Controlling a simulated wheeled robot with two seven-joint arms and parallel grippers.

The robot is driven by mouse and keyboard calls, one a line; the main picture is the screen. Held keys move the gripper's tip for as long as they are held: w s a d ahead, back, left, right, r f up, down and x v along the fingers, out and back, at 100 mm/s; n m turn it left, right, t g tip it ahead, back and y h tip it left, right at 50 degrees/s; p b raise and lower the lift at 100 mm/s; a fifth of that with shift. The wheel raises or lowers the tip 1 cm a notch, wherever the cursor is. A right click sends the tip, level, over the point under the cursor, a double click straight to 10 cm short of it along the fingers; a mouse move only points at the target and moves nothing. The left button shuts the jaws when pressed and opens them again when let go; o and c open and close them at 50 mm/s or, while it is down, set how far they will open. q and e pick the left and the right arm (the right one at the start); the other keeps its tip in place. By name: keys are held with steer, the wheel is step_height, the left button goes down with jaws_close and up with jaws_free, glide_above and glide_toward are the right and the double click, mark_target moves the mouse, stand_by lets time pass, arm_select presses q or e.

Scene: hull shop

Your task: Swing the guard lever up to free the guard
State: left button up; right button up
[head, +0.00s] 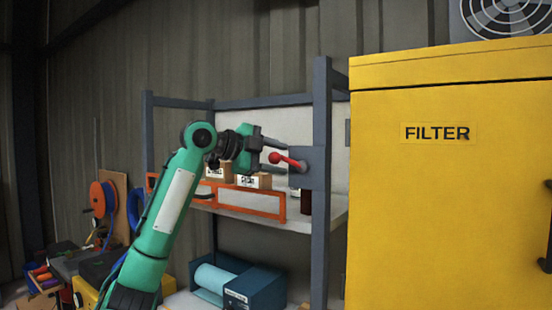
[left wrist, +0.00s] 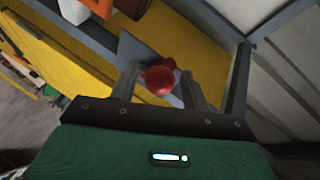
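The guard lever is a red-knobbed handle (head: 286,160) on a grey plate (head: 312,167) at the rack's front post. It points left and slightly upward from its pivot. The orange guard frame (head: 265,205) runs along the shelf front, left of and below the lever. My left gripper (head: 272,150) is at the lever's knob end, its fingers pointing right. In the left wrist view the red knob (left wrist: 159,80) shows between the two spread fingers (left wrist: 166,85), with gaps beside it. Whether a finger touches it I cannot tell. My right gripper is out of view.
A tall yellow FILTER cabinet (head: 440,200) stands right of the rack post (head: 321,120). Small labelled boxes (head: 253,181) sit on the shelf behind the guard. A blue case (head: 253,290) is on the lower shelf. An orange reel (head: 102,197) stands at left.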

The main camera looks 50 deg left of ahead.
arm_select(q)
steer(key=shift+s+a, duration=0.1)
steer(key=shift+s+a, duration=0.1)
steer(key=shift+s, duration=0.25)
steer(key=b+v, duration=0.3)
steer(key=v, duration=1)
steer(key=shift+r, duration=0.1)
